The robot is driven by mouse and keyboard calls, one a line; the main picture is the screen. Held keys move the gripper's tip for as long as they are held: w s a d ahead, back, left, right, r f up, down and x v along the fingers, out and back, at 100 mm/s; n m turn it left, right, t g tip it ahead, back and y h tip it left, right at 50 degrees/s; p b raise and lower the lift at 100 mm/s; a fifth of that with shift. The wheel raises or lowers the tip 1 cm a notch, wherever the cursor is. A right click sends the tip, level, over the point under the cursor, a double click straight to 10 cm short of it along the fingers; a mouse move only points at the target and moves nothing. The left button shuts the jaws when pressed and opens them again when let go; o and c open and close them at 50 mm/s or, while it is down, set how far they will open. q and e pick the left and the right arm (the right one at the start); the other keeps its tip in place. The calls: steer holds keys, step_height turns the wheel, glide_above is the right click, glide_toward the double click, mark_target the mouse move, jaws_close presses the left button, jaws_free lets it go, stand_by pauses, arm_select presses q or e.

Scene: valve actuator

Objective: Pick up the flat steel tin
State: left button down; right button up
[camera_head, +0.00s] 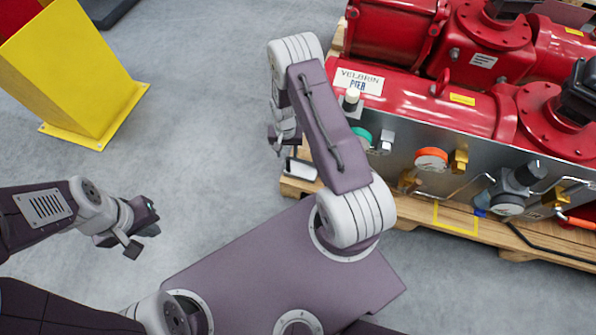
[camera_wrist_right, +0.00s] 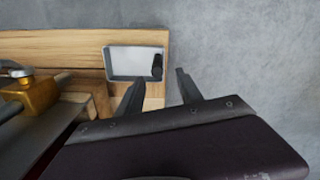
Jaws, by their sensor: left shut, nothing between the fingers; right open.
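The flat steel tin (camera_wrist_right: 130,62) is a shallow, light grey rectangular thing with a dark rim, lying on the wooden pallet's corner in the right wrist view. A small dark round item (camera_wrist_right: 157,66) shows at its right end. In the head view the tin (camera_head: 303,168) is a small pale shape, partly hidden by my right arm. My left gripper (camera_head: 144,238) is shut and empty over the floor.
The pallet (camera_head: 480,232) carries a red valve actuator (camera_head: 425,95) with a grey panel of gauges and brass fittings (camera_wrist_right: 40,95) close to the tin. A yellow post (camera_head: 75,70) stands at the upper left. The grey floor between them is clear.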

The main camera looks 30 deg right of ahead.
mark_target(288, 163)
step_height(288, 163, down, 3)
steer(key=shift+r+b, duration=0.15)
steer(key=shift+b, duration=0.35)
steer(key=f+b, duration=0.4)
steer(key=f, duration=0.1)
steer(key=shift+s+f, duration=0.15)
steer(key=shift+s, duration=0.2)
steer(key=shift+r, duration=0.2)
arm_select(q)
step_height(288, 163, down, 6)
steer(key=shift+r, duration=0.1)
arm_select(e)
jaws_close()
